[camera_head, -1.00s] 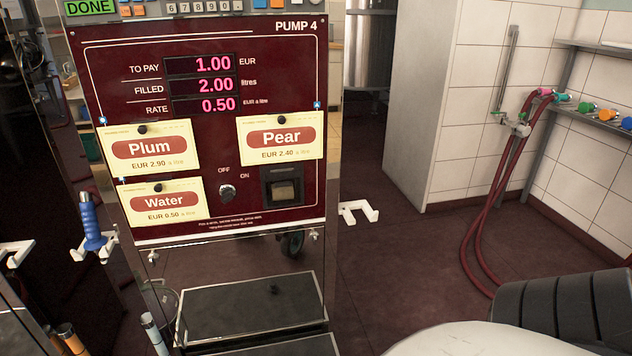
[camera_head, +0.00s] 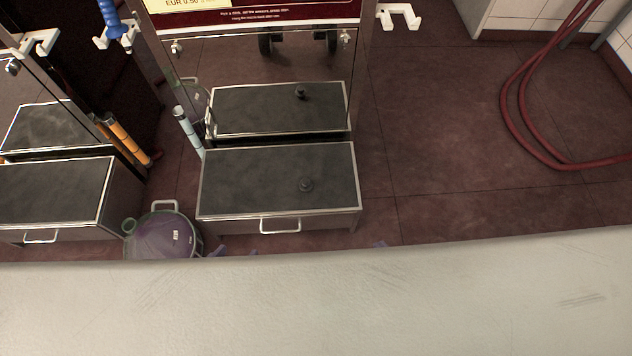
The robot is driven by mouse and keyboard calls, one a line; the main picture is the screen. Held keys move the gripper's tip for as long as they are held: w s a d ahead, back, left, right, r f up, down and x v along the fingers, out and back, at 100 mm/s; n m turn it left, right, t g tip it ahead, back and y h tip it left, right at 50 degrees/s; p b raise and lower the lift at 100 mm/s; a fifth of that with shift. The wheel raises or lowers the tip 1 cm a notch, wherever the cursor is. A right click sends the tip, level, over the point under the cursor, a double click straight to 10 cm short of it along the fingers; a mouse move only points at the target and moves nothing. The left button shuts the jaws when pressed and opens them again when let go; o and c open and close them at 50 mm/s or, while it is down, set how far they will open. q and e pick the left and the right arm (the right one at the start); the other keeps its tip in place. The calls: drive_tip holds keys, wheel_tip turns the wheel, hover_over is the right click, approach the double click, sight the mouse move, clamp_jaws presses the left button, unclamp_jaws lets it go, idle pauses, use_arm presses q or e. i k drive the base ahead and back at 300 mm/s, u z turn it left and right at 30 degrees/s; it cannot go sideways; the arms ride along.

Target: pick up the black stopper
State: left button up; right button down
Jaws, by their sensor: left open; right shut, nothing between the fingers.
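The black stopper (camera_head: 306,186) is a small dark knob with a round base. It stands on the dark top of a low metal-edged platform (camera_head: 265,170) below the pump. A second matching shape (camera_head: 300,93) shows on a similar dark top just behind; it looks like a reflection in the shiny panel. Neither of my grippers is in view. Nothing touches the stopper.
Another low platform (camera_head: 50,195) is further left. A blue nozzle (camera_head: 112,22) hangs at the upper left. A red hose (camera_head: 520,125) lies at right. Floor right of the platform is clear.

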sight(305, 184)
drive_tip(key=u, duration=1.7)
drive_tip(key=k, duration=0.35)
drive_tip(key=z, duration=1.05)
drive_tip(key=i, duration=0.85)
drive_tip(key=z, duration=0.1)
